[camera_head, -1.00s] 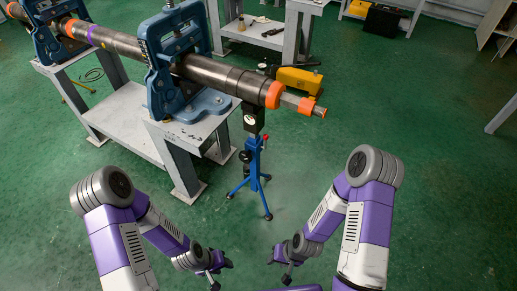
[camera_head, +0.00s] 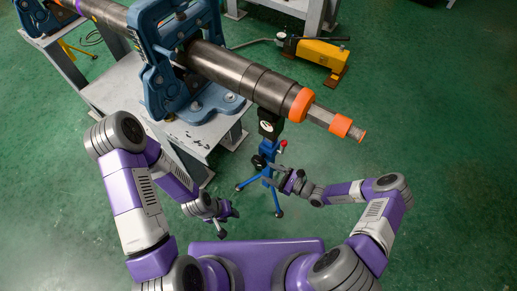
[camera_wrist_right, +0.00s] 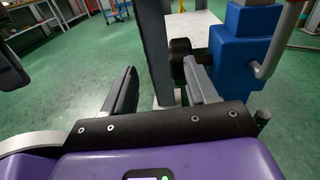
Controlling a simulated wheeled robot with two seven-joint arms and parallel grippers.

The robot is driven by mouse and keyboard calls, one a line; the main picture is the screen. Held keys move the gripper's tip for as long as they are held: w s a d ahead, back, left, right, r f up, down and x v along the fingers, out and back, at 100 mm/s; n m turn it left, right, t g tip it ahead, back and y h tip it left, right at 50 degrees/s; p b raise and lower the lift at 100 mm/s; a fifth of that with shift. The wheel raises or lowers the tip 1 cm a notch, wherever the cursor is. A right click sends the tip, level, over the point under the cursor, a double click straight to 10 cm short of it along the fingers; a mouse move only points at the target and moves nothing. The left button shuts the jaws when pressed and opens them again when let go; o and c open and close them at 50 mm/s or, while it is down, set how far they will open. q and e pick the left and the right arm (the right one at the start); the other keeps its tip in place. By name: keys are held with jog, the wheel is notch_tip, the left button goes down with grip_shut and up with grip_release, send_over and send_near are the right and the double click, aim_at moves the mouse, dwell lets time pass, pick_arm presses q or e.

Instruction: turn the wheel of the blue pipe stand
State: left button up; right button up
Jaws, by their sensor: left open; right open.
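The blue pipe stand (camera_head: 268,148) stands on blue tripod legs under the pipe. Its dark wheel (camera_head: 258,161) is on the stand's left side. My right gripper (camera_head: 274,173) is open beside the stand, just below the wheel in the head view. In the right wrist view, my right gripper's fingers (camera_wrist_right: 160,68) are apart. The dark wheel (camera_wrist_right: 180,52) shows just beyond the right finger's tip, beside the blue stand body (camera_wrist_right: 243,45). I cannot tell whether anything touches. My left gripper (camera_head: 230,212) is open and empty, low and left of the stand.
The dark pipe (camera_head: 240,78) with orange rings rests in blue vises (camera_head: 155,90) on a grey bench (camera_head: 120,92). A silver crank-like bar (camera_wrist_right: 275,45) is right of the stand body. A yellow pump (camera_head: 322,52) lies on the floor behind. Green floor on the right is clear.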

aim_at(263, 162)
jog(key=shift+w+d+m+t, duration=0.5)
jog(key=shift+w+t, duration=0.1)
jog(key=shift+w, duration=0.15)
jog(key=shift+w+r, duration=0.1)
jog(key=shift+w, duration=0.25)
jog(key=b+x, duration=0.2)
jog(key=x, duration=0.4)
jog(key=shift+w+a, duration=0.3)
jog(key=shift+a, duration=0.05)
jog(key=c, duration=1)
